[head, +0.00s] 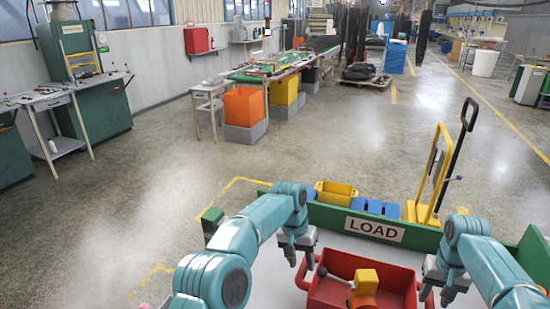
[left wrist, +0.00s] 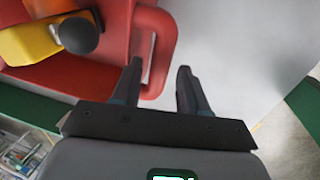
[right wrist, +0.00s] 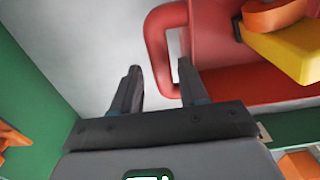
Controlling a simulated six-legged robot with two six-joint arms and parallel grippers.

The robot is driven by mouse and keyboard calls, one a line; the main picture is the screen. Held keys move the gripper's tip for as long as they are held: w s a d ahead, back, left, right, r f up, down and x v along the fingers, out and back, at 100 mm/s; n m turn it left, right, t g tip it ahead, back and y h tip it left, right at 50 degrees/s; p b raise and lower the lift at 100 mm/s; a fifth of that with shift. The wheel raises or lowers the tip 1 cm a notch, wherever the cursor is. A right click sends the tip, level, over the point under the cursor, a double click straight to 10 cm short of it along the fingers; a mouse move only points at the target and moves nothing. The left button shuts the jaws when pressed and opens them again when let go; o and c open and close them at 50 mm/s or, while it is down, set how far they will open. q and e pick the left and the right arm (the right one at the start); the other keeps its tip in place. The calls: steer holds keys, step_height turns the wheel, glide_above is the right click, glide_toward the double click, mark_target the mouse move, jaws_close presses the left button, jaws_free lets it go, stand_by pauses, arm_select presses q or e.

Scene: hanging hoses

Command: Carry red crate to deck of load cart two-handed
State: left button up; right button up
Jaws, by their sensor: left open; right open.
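My left gripper (head: 300,257) is open at the crate's left handle; in the left wrist view the handle bar (left wrist: 165,50) shows between the fingers. My right gripper (head: 438,293) is open at the right handle; the handle bar (right wrist: 155,45) shows between its fingers. Neither gripper visibly grips; the depth around the bars is unclear.
A yellow bin (head: 335,194) and blue blocks (head: 375,207) sit beyond the cart's wall. A yellow hand truck (head: 430,180) with a black handle stands behind it to the right. A workbench with an orange bin (head: 243,107) is farther back.

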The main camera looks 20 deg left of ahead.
arm_select(q)
steer(key=shift+a+r, duration=0.15)
steer(key=shift+r, duration=0.65)
steer(key=shift+a+r, duration=0.15)
steer(key=shift+r, duration=0.6)
arm_select(e)
steer(key=shift+r, duration=1.6)
arm_select(q)
steer(key=o, duration=0.6)
steer(key=shift+c, duration=0.2)
arm_select(e)
steer(key=o, duration=0.6)
steer(key=shift+c, duration=0.2)
